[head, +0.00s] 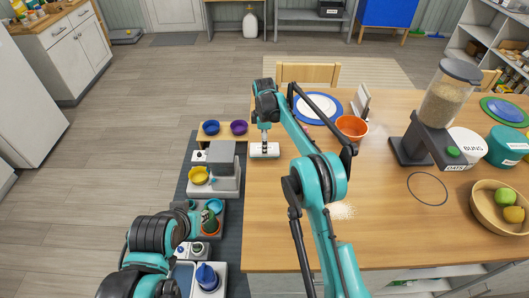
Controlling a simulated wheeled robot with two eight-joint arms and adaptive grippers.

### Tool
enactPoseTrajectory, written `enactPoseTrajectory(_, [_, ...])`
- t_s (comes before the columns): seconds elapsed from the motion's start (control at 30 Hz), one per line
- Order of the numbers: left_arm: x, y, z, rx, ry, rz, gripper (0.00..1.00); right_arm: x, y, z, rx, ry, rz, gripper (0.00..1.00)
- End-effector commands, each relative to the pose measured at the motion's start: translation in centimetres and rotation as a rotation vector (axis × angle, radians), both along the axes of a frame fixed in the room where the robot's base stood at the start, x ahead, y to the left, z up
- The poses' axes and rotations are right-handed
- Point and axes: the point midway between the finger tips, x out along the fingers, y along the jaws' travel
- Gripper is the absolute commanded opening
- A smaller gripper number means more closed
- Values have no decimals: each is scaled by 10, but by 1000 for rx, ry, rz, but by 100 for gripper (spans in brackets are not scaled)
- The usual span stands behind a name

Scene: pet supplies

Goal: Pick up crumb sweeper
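A small white block-shaped thing, which looks like the crumb sweeper (264,151), is at the left edge of the wooden table. My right arm reaches across the table, and its gripper (264,130) points down right above the white thing, at its upright middle part. The fingers are too small to tell whether they are closed on it. My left arm is at the lower left, and its fingers cannot be made out.
The wooden table (390,240) holds a blue-rimmed plate (318,107), an orange bowl (351,127), a grain dispenser (447,100) and a fruit bowl (490,217). Left of it stand a purple bowl (239,127), a blue bowl (211,127) and a grey-white appliance (222,160). The floor further left is clear.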

Motion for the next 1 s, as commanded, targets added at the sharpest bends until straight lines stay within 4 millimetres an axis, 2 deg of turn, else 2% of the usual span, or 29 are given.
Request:
enactPoseTrajectory(0.1, [0, 0, -9, 0, 0, 0, 26, -2, -1, -23, 0, 0, -1, 83])
enactPoseTrajectory(0.2, [0, 0, -11, 0, 0, 0, 26, -2, -1, -34, 0, 0, -1, 83])
enactPoseTrajectory(0.43, [0, 0, -10, 0, 0, 0, 26, -2, -1, -36, 0, 0, -1, 83])
enactPoseTrajectory(0.47, [0, 0, -10, 0, 0, 0, 26, -2, -1, -36, 0, 0, -1, 78])
enactPoseTrajectory(0.6, [0, 0, -10, 0, 0, 0, 26, -2, -1, -36, 0, 0, -1, 41])
enactPoseTrajectory(0.67, [0, 0, -10, 0, 0, 0, 26, -2, -1, -36, 0, 0, -1, 26])
enactPoseTrajectory(1.0, [0, 0, -10, 0, 0, 0, 26, -2, -1, -34, 0, 0, -1, 26])
